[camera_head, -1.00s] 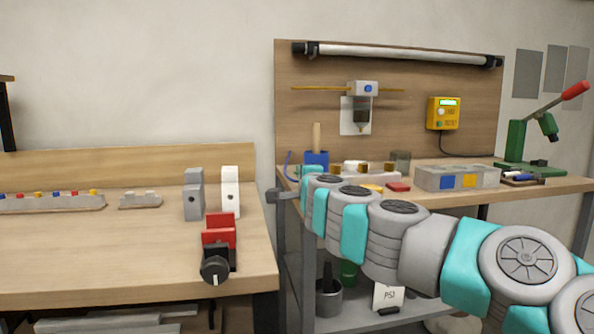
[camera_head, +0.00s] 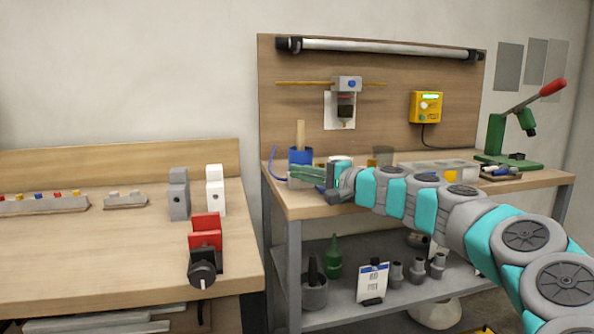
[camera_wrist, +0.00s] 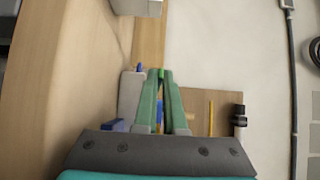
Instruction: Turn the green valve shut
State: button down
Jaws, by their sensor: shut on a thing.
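My gripper (camera_head: 303,174) has green fingers and reaches over the left end of the right bench (camera_head: 330,205). In the wrist view its two fingertips (camera_wrist: 159,76) come close together. They are shut on a small bright green piece, the green valve (camera_wrist: 161,74), of which only a bit shows between the tips. A pale grey block (camera_wrist: 130,92) with a small blue part on it sits just left of the fingers there. In the head view the fingers and wrist cover the valve, so its angle cannot be told.
A blue container (camera_head: 301,156) with a wooden handle stands close behind my gripper. A yellow box (camera_head: 426,107) and a dispenser (camera_head: 346,100) hang on the back board. A green press (camera_head: 510,150) stands far right. The left bench (camera_head: 110,245) holds a red vise (camera_head: 205,235).

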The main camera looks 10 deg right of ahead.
jog(key=shift+w+d+n+g+y, duration=0.15)
jog(key=shift+d+n+g+y, duration=0.2)
jog(key=shift+n+g+y, duration=0.35)
jog(key=shift+d+y, duration=0.15)
jog(key=shift+y, duration=0.15)
jog(key=c, duration=1.1)
grip_release()
jog(key=shift+o, duration=0.5)
jog(key=shift+f, duration=0.15)
jog(key=shift+a, duration=0.25)
